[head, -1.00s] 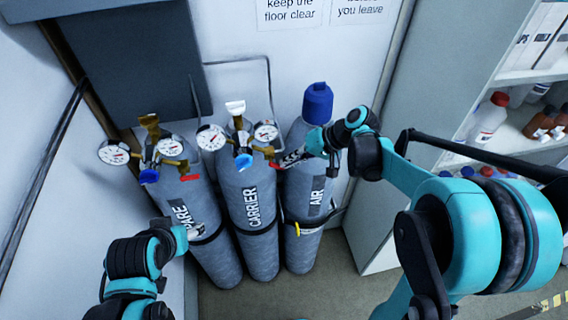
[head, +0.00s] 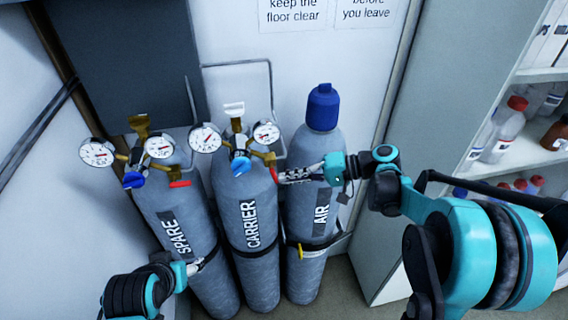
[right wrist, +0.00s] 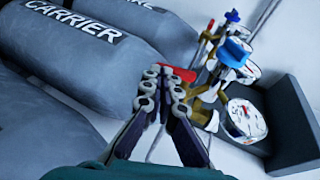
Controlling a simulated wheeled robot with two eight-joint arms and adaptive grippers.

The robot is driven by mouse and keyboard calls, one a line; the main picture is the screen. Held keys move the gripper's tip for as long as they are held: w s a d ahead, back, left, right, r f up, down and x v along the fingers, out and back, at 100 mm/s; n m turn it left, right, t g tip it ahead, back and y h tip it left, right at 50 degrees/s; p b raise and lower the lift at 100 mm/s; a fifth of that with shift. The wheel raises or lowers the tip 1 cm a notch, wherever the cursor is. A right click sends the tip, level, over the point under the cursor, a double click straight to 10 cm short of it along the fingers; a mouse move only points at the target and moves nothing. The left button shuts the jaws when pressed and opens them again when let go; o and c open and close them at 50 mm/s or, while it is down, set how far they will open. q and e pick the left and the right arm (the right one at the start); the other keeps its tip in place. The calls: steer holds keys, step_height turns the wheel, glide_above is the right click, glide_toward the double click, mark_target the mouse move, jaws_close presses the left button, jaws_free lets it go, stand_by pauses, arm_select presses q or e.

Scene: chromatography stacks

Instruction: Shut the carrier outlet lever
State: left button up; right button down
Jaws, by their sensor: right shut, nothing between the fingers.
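The carrier cylinder (head: 256,268) is the middle of three grey gas bottles, labelled CARRIER. Its brass regulator carries two white gauges and a blue knob (head: 240,167). The red outlet lever (head: 273,173) sits at the regulator's right side and appears to slant downward. In the right wrist view the red lever (right wrist: 180,73) is just beyond my fingertips; I cannot tell whether they touch it. My right gripper (head: 284,176) is shut and empty, reaching in from the right across the AIR bottle. My left gripper (head: 204,263) is low near the SPARE bottle, its jaws unclear.
The SPARE bottle (head: 197,275) on the left has a similar regulator and red lever (head: 180,184). The AIR bottle (head: 309,267) on the right wears a blue cap (head: 322,106). Straps cross the bottles. Shelves (head: 530,75) with bottles stand far right.

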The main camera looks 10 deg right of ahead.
arm_select(q)
steer(key=shift+r+p, duration=0.55)
arm_select(e)
steer(key=shift+r, duration=0.85)
arm_select(q)
steer(key=shift+d, duration=0.1)
arm_select(e)
steer(key=shift+w+d, duration=0.1)
